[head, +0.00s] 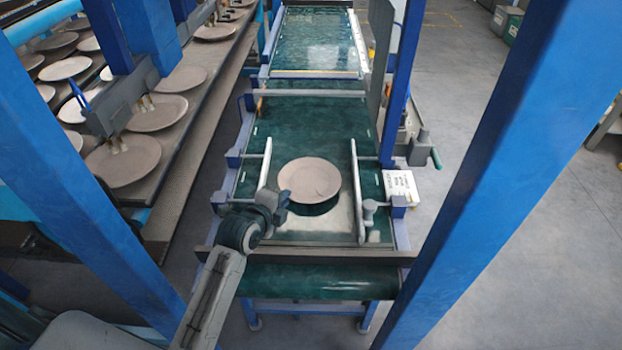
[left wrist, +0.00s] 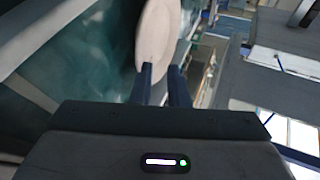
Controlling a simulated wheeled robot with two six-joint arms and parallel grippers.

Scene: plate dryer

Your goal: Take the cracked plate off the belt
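A pale round plate (head: 309,181) is above the green belt (head: 300,120), between two pale side rails. A dark shadow shows on the belt under its near edge, so it appears lifted a little. I cannot make out a crack on it. My left gripper (head: 282,197) is at the plate's near left rim. In the left wrist view, the plate (left wrist: 156,38) has its rim between the two dark fingers (left wrist: 160,82), which look closed on it. My right gripper is in neither view.
Side rails (head: 357,185) flank the belt, and a crossbar (head: 310,93) spans it farther back. Blue posts (head: 535,120) stand left and right. A white sign box (head: 400,188) sits at the belt's right. Racks with several plates (head: 123,160) stand left.

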